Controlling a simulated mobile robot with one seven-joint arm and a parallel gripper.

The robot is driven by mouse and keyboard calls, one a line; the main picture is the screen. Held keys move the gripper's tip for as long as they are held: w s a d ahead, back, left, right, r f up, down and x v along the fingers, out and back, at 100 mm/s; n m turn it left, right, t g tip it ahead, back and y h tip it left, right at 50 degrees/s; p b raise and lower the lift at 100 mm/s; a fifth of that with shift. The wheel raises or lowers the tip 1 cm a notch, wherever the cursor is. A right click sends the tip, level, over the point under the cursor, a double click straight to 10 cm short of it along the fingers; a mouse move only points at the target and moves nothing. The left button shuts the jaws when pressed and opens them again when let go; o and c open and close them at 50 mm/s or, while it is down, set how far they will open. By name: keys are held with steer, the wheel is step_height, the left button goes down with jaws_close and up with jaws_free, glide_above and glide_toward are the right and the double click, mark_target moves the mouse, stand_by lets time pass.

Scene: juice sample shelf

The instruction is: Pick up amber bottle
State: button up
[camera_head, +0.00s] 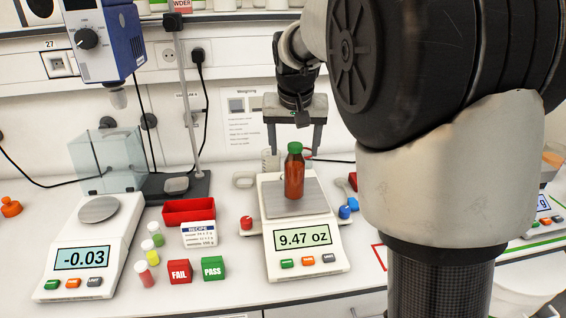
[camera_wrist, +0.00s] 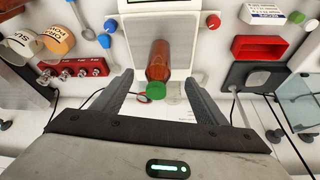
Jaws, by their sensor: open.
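The amber bottle (camera_head: 294,175) with a green cap stands upright on the pan of a white scale (camera_head: 311,234) that reads 9.47 oz. My gripper (camera_head: 295,150) is open above and around the cap's height in the head view, with its fingers spread to either side and pointing down. In the wrist view the bottle (camera_wrist: 159,64) shows beyond and between the open fingers of my gripper (camera_wrist: 168,85), its green cap toward me. Nothing is held. Whether the fingers are level with the cap in depth I cannot tell.
A second scale (camera_head: 78,262) reads -0.03 at the left. A red tray (camera_head: 188,212), a recipe card, small vials and the FAIL (camera_head: 179,271) and PASS (camera_head: 213,268) blocks lie between the scales. A stand (camera_head: 190,130) rises behind. A red valve block (camera_wrist: 75,68) shows in the wrist view.

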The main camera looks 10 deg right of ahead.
mark_target(294, 163)
steer(key=x, duration=0.7)
steer(key=shift+f, duration=0.15)
steer(key=shift+w+d+b+x, duration=0.1)
steer(key=shift+w+b+x, duration=0.1)
steer(key=shift+x, duration=1.15)
steer(key=shift+w+d+b+x, duration=0.1)
steer(key=shift+d+b+x, duration=0.05)
steer(key=shift+x, duration=1.2)
steer(key=c, duration=1.4)
